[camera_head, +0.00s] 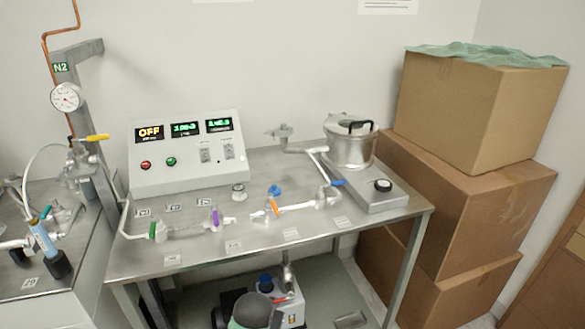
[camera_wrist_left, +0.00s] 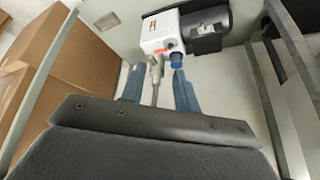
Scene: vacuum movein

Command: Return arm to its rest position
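My left gripper (camera_wrist_left: 154,80) shows in the left wrist view with its two blue-grey fingers apart. A grey metal pipe fitting (camera_wrist_left: 154,68) of the pump shows in the gap between them; I cannot tell whether a finger touches it. The white pump box (camera_wrist_left: 160,33) has a red lever, a blue cap (camera_wrist_left: 177,61) near the right fingertip and a black motor (camera_wrist_left: 206,27). In the head view the pump (camera_head: 291,308) stands under the steel table, partly hidden by a dark rounded shape (camera_head: 252,310) that I cannot identify. My right gripper is in neither view.
The steel table (camera_head: 375,222) carries a display box (camera_head: 188,160) reading OFF, glass valve tubing (camera_head: 290,206) and a metal pot (camera_head: 349,145). Stacked cardboard boxes (camera_head: 455,190) stand right. A gauge stand (camera_head: 75,80) and another bench (camera_head: 60,300) stand left.

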